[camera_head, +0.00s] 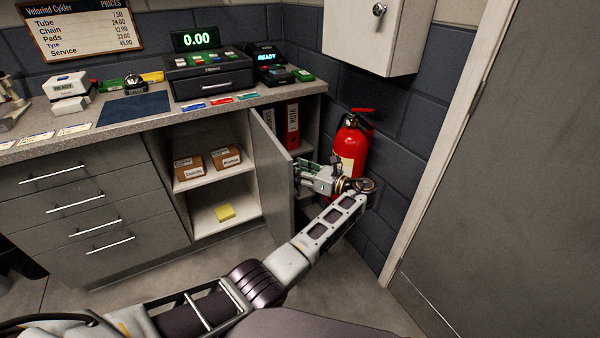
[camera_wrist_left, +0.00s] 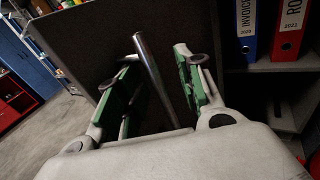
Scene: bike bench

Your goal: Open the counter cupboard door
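The grey counter cupboard door (camera_head: 268,178) stands swung out from the counter, with the cupboard's inside showing to its left. My left gripper (camera_head: 303,176) is at the door's right-hand face, near its free edge. In the left wrist view the dark door panel (camera_wrist_left: 90,40) fills the upper middle. Its metal bar handle (camera_wrist_left: 150,65) runs between the two green-padded fingers of my left gripper (camera_wrist_left: 158,72). The fingers are spread, with a visible gap on each side of the bar. My right gripper shows in neither view.
Shelves inside hold brown boxes (camera_head: 222,157) and a yellow block (camera_head: 225,212). A fire extinguisher (camera_head: 352,145) is close behind my left wrist. Drawers (camera_head: 90,205) are at left.

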